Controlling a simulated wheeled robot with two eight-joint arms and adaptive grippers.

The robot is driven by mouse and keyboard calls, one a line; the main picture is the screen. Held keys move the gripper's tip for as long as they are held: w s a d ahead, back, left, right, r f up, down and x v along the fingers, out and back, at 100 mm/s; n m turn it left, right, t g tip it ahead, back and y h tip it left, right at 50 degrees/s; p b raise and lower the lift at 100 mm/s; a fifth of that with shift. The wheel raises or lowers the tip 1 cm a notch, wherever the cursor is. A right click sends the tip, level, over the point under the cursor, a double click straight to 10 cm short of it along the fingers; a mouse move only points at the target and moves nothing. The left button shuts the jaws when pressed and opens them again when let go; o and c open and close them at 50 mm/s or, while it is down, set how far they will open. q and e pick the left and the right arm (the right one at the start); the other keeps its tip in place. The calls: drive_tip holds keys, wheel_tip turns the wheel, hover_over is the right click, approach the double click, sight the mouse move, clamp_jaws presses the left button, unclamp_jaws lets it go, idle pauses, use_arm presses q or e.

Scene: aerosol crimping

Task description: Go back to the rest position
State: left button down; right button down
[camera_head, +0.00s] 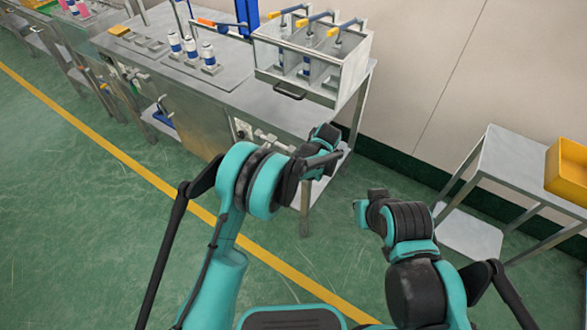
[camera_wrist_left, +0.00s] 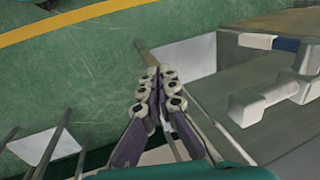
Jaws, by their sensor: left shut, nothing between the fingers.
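My left gripper (camera_wrist_left: 155,85) shows in the left wrist view with its two fingers together and nothing between them. In the head view my left arm reaches forward to the front corner of the steel workbench (camera_head: 240,100), and its wrist hides most of the gripper. My right arm is bent at the lower right over open floor, apart from the bench and the side table. Its front end (camera_head: 362,212) shows, but the fingers cannot be made out.
A clear-sided box fixture (camera_head: 345,58) with a drawer handle stands on the bench's right end. Several white-and-blue cans (camera_head: 191,48) stand left of it. A metal side table (camera_head: 515,165) with a yellow bin (camera_head: 568,170) is at right. Green floor (camera_head: 70,200) at left is free.

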use_arm(q)
drive_tip(key=shift+s+d, duration=0.25)
drive_tip(key=shift+d, duration=0.05)
idle(0.4)
drive_tip(key=s+a+r+n+t+h, duration=0.1)
drive_tip(key=s+a+r+n, duration=0.15)
drive_tip(key=a+r, duration=0.6)
drive_tip(key=s+a+r+n+t+h, duration=0.1)
drive_tip(key=s+a+r, duration=0.4)
drive_tip(key=r, duration=0.6)
drive_tip(key=s+a+r+n+t, duration=0.1)
drive_tip(key=s+a+r+n, duration=0.1)
drive_tip(key=s+a, duration=0.4)
drive_tip(key=s+a+r+n+t, duration=0.1)
drive_tip(key=s+a+r+t, duration=0.1)
drive_tip(key=s+a, duration=0.4)
drive_tip(key=s, duration=0.5)
drive_tip(key=shift+s+n+h, duration=0.3)
drive_tip(key=shift+n, duration=0.05)
